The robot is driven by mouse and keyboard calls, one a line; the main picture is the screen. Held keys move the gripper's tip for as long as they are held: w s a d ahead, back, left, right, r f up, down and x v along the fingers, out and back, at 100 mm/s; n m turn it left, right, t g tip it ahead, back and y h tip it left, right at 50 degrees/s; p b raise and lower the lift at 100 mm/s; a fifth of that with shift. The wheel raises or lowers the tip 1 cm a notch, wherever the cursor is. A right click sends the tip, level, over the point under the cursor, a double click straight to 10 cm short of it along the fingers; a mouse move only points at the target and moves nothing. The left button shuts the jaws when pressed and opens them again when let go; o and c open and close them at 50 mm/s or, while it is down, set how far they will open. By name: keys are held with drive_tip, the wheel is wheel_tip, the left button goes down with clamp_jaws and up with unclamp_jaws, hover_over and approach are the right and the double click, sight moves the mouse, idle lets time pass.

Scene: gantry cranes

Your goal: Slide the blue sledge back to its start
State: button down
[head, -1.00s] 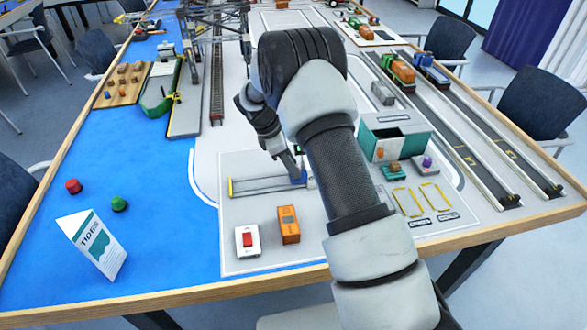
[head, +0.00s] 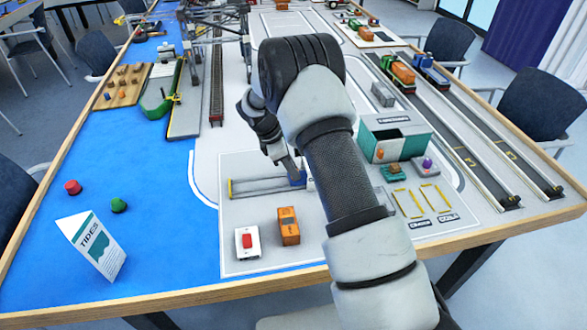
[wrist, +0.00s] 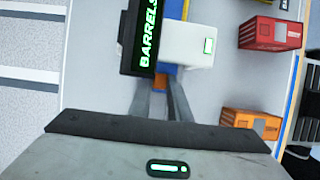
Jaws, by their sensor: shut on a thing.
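The blue sledge (head: 297,179) sits at the right part of the visible pale rail (head: 258,186), which has a yellow end at its left. My gripper (head: 293,170) reaches down onto the sledge from above, its fingers shut on it. In the wrist view, my two fingers (wrist: 163,98) point at a small blue part (wrist: 171,69), most likely the sledge, with a bit of orange-yellow beside it. My arm hides what lies to the right of the sledge in the head view.
An orange block (head: 288,226) and a white box with a red top (head: 247,241) stand in front of the rail. A dark sign reading BARRELS (wrist: 144,38) and a white block (wrist: 187,45) are close to my fingers. A teal-and-white shed (head: 383,140) stands right of my arm.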

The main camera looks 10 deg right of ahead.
drive_tip(key=a, duration=1.8)
drive_tip(key=shift+a+b, duration=0.1)
drive_tip(key=shift+b, duration=0.2)
drive_tip(key=shift+a, duration=0.1)
drive_tip(key=c, duration=1.6)
unclamp_jaws()
drive_tip(key=shift+c, duration=0.2)
drive_tip(key=p+v, duration=0.2)
drive_tip(key=v, duration=1.5)
drive_tip(key=shift+r, duration=0.2)
